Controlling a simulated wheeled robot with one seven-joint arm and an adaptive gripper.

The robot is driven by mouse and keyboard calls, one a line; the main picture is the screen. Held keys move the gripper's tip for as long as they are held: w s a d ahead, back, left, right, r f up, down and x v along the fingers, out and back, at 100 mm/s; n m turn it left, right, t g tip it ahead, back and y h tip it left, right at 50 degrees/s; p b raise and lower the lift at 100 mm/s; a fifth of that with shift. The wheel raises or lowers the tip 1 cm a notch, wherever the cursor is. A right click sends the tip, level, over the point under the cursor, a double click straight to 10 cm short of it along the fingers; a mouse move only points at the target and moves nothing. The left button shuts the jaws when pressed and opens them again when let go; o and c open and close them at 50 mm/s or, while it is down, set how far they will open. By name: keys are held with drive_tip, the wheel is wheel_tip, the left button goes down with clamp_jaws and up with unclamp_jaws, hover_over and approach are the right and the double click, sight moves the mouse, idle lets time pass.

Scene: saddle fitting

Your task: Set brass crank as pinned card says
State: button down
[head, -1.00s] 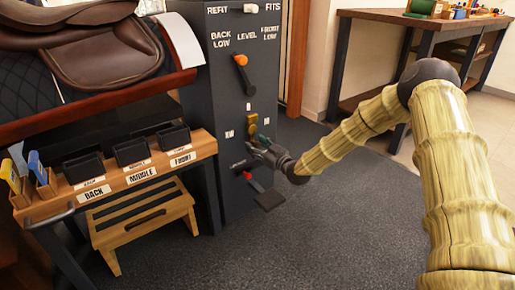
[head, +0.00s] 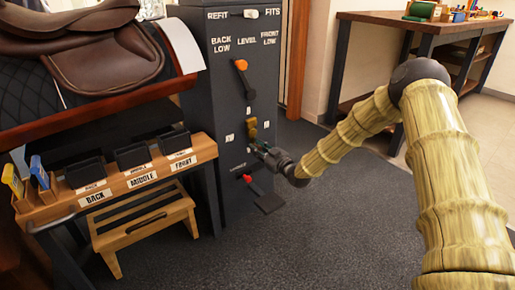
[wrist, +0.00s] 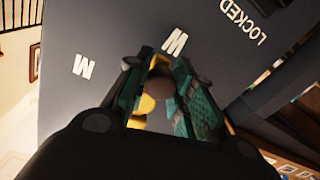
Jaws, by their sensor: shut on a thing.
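The brass crank (head: 252,130) is on the front of the dark cabinet, below the orange-knobbed lever. It points roughly upward in the head view, with my gripper (head: 259,147) at its lower part. In the wrist view my gripper (wrist: 160,72) is shut on the crank, whose round brown knob (wrist: 162,82) sits between the green fingers. Yellow brass (wrist: 147,104) shows below the knob. Small white marks surround the crank; they are too small to read in the head view. A blank-looking white sheet (head: 183,45) hangs beside the saddle; no writing on it is visible.
The cabinet (head: 200,70) also carries an orange-knobbed lever (head: 241,66), a white knob (head: 250,13) and a red-ended lever (head: 249,180) low down. A wooden bench with black bins (head: 133,155) stands left. Open floor (head: 330,220) lies right of the cabinet.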

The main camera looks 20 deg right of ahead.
drive_tip(key=d+n+p, duration=0.1)
drive_tip(key=n+p, duration=0.1)
drive_tip(key=w+d+r+n+p, duration=0.1)
drive_tip(key=n+p, duration=0.1)
drive_tip(key=n, duration=0.1)
drive_tip(key=d+r+n+p, duration=0.1)
drive_tip(key=n+p, duration=0.1)
drive_tip(key=p, duration=0.1)
drive_tip(key=shift+w+d+n, duration=0.1)
drive_tip(key=shift+w+n, duration=0.05)
drive_tip(key=shift+n, duration=0.25)
drive_tip(key=n, duration=0.1)
drive_tip(key=r+n+p, duration=0.1)
drive_tip(key=d+n+p, duration=0.1)
drive_tip(key=n, duration=0.1)
drive_tip(key=shift+w+r+h, duration=0.2)
drive_tip(key=shift+r+h, duration=0.2)
drive_tip(key=shift+d+r+n+p, duration=0.15)
drive_tip(key=shift+r+n+p, duration=0.35)
drive_tip(key=shift+n, duration=0.55)
drive_tip(key=shift+d+r+n+p, duration=0.1)
drive_tip(key=shift+r+n+p, duration=0.35)
drive_tip(key=shift+n, duration=0.6)
drive_tip(key=shift+f, duration=0.1)
drive_tip(key=c, duration=1.2)
unclamp_jaws()
